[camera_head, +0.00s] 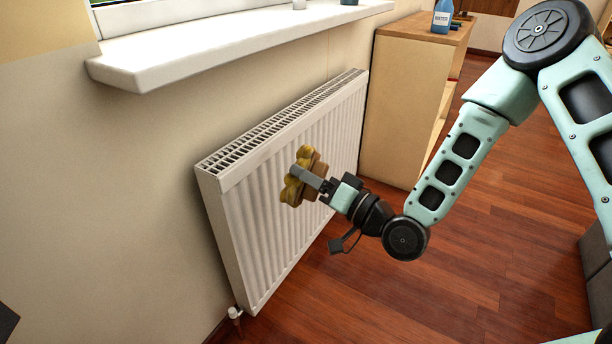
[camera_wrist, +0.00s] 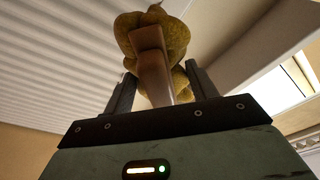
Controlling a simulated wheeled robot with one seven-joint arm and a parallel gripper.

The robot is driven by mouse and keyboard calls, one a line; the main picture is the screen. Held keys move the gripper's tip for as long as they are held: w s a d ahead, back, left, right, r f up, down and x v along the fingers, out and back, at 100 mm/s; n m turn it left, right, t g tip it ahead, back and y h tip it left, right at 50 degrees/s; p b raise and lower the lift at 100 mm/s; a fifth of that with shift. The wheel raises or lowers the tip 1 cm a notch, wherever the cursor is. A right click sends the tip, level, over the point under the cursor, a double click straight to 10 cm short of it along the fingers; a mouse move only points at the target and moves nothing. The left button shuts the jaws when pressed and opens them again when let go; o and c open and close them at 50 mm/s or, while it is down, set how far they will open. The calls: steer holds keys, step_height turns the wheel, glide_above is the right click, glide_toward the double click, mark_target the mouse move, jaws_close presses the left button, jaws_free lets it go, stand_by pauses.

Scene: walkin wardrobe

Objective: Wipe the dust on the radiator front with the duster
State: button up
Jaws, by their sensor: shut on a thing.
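The white ribbed radiator (camera_head: 262,228) hangs on the wall below the window sill, and its front also fills the upper left of the wrist view (camera_wrist: 50,50). My gripper (camera_head: 318,182) is shut on the brown handle of the duster. The duster (camera_head: 302,166) has a lumpy yellow-brown head, held at the upper middle of the radiator front. In the wrist view the duster (camera_wrist: 155,70) stands up between the two fingers. Whether its head touches the panel I cannot tell. I make out no distinct dust patch on the front.
A white window sill (camera_head: 200,52) juts out above the radiator. A wooden cabinet (camera_head: 405,105) stands just past the radiator's far end, with a blue bottle (camera_head: 442,18) on top. A valve (camera_head: 235,315) is at the near lower corner. The wooden floor (camera_head: 470,265) in front is clear.

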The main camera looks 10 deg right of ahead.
mark_target(258, 156)
steer(key=shift+a, duration=0.1)
stand_by(0.3)
steer(key=x, duration=0.6)
steer(key=shift+a+f, duration=0.35)
steer(key=shift+a, duration=0.2)
steer(key=shift+x, duration=1.05)
stand_by(0.4)
steer(key=shift+f, duration=0.15)
steer(key=shift+w+d, duration=1.25)
steer(key=shift+w, duration=0.25)
steer(key=shift+a, duration=0.1)
steer(key=shift+s+a, duration=1.5)
steer(key=shift+s, duration=0.15)
